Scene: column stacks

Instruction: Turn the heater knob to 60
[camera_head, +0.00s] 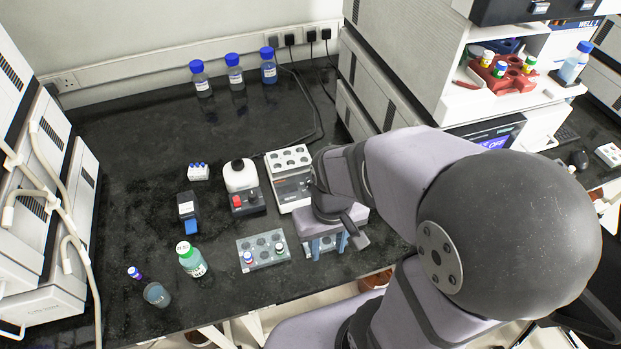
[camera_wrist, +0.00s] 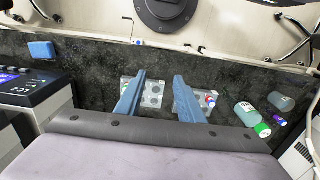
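What looks like the heater is a white block unit (camera_head: 289,157) with round wells on top and a pale front panel. It stands mid-bench in the head view, just behind and to the left of my gripper. I cannot make out its knob or any setting; my wrist partly covers its right side. My gripper (camera_head: 329,244) points down over the bench, in front of the heater. Its two blue fingers are spread apart with nothing between them; they also show in the wrist view (camera_wrist: 159,98). The heater is not clearly visible in the wrist view.
A white-topped device with a red part (camera_head: 241,180) stands left of the heater. A green bottle (camera_head: 191,260) and a beaker (camera_head: 157,294) stand front left. The back left bench is clear.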

